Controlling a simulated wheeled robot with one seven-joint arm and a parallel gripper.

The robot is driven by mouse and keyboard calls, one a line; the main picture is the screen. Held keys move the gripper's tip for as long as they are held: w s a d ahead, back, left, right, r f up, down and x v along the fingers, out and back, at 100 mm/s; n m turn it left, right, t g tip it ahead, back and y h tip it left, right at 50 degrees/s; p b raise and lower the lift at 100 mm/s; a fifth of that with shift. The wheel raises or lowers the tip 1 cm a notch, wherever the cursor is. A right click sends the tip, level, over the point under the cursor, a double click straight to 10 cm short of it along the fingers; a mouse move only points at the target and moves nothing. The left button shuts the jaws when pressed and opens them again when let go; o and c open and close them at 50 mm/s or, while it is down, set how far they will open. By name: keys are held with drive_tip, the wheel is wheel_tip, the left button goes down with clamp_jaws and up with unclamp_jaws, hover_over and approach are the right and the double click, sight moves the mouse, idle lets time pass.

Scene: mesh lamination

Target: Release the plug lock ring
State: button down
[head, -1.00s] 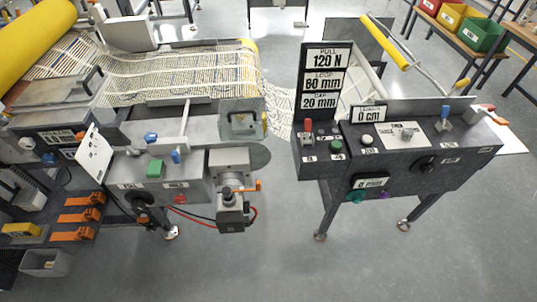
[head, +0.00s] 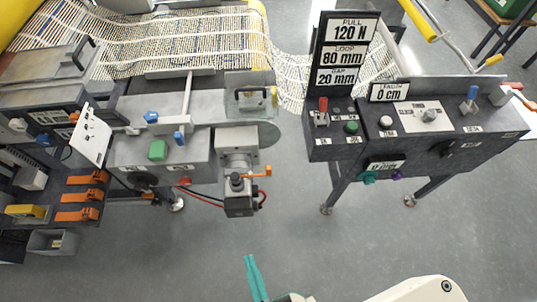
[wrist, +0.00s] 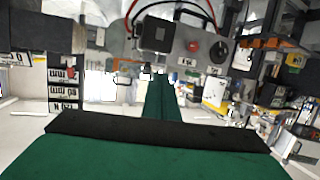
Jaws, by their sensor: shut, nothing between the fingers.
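A grey boxy unit (head: 239,204) hangs at the front right of the left machine, with a dark round fitting (head: 236,181) on its face and an orange lever (head: 262,171) beside it. Red and black cables (head: 205,197) run to this unit. I cannot tell for certain which part is the plug lock ring. My gripper (head: 250,260) has teal fingers, closed together and empty, at the bottom of the head view, apart from and below the unit. The wrist view looks along the shut fingers (wrist: 160,95), with a dark box (wrist: 157,34) and cables beyond.
The right console (head: 415,130) bears signs, knobs and a red lever, with teal (head: 369,177) and purple (head: 397,175) knobs underneath. Orange clamps (head: 80,205) and a yellow block (head: 25,210) lie at lower left. The floor (head: 320,245) in front is clear.

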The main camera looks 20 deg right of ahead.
drive_tip(key=w+d+n+h, duration=0.6)
drive_tip(key=w+d, duration=1.4)
drive_tip(key=w, duration=0.2)
drive_tip(key=w+d+r+m+g+h, duration=0.1)
drive_tip(key=w+d+r+h, duration=0.1)
drive_tip(key=d+r, duration=0.1)
drive_tip(key=w+d+r+m+g+h, duration=0.1)
drive_tip(key=w+d+r+h, duration=0.1)
drive_tip(key=d, duration=0.4)
drive_tip(key=w+d+r+m+h, duration=0.1)
drive_tip(key=w+d+r+h, duration=0.2)
drive_tip(key=d, duration=0.2)
drive_tip(key=shift+w+r+g, duration=0.15)
drive_tip(key=shift+r+g, duration=0.25)
drive_tip(key=s+d+r+m+g+h, duration=0.1)
drive_tip(key=d+r+m+g, duration=0.4)
drive_tip(key=d+m+g, duration=0.45)
drive_tip(key=w+a+n+g+y, duration=0.1)
drive_tip(key=w+a+g+y, duration=0.1)
drive_tip(key=a+y, duration=0.5)
drive_tip(key=w+a+n+g+y, duration=0.2)
drive_tip(key=a+y, duration=0.5)
drive_tip(key=a, duration=1.3)
drive_tip(key=shift+w+f+g+y, duration=0.2)
drive_tip(key=shift+w+g+y, duration=0.25)
drive_tip(key=shift+g, duration=0.4)
